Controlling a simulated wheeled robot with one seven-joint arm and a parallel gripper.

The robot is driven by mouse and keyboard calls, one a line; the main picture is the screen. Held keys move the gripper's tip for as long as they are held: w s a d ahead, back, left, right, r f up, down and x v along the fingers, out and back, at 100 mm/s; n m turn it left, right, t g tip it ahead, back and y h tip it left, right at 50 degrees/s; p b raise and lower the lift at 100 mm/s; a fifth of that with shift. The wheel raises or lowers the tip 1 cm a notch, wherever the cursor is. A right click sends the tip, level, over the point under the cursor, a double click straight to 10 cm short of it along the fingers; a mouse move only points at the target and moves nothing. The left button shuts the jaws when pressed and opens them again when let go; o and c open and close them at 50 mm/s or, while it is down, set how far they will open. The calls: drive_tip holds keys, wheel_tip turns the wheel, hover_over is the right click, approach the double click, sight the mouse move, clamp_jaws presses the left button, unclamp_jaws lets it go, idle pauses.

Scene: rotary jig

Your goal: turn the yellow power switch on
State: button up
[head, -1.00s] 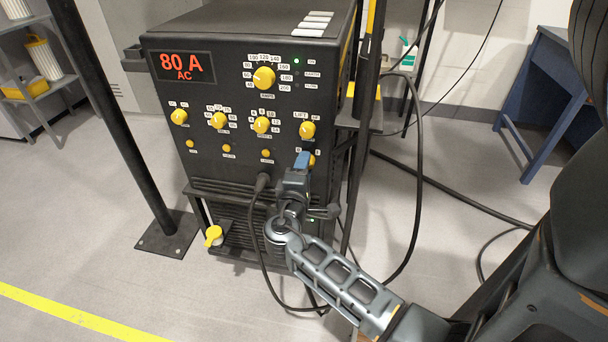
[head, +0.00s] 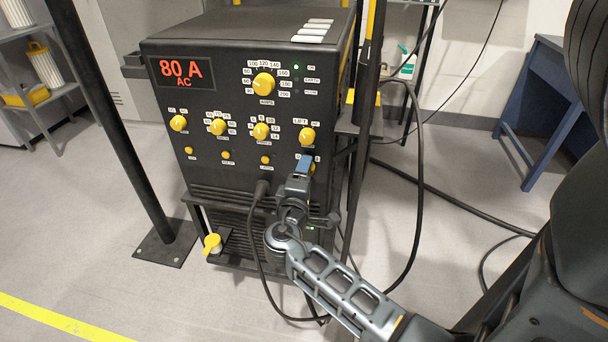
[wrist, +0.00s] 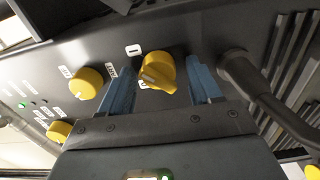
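A small yellow rotary switch (wrist: 157,72) with two white labels sits on the black front panel of the machine. In the wrist view my gripper's blue fingers (wrist: 160,86) stand on either side of it, with a visible gap on each side. In the head view the switch is mostly hidden behind my gripper (head: 303,163), at the lower right of the panel. The switch's raised grip looks tilted in the wrist view, toward the lower label, which is partly covered. The machine's display (head: 181,71) reads 80 A AC.
Several other yellow knobs (head: 264,84) cover the panel. A black cable (head: 258,200) plugs in just left of my gripper. Dark posts (head: 120,130) stand left and right of the machine. A yellow lever (head: 212,243) sits low at left.

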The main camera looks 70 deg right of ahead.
drive_tip(key=shift+w, duration=0.1)
drive_tip(key=a, duration=0.7)
drive_tip(key=shift+s+a, duration=0.35)
drive_tip(key=shift+a, duration=0.05)
idle(0.3)
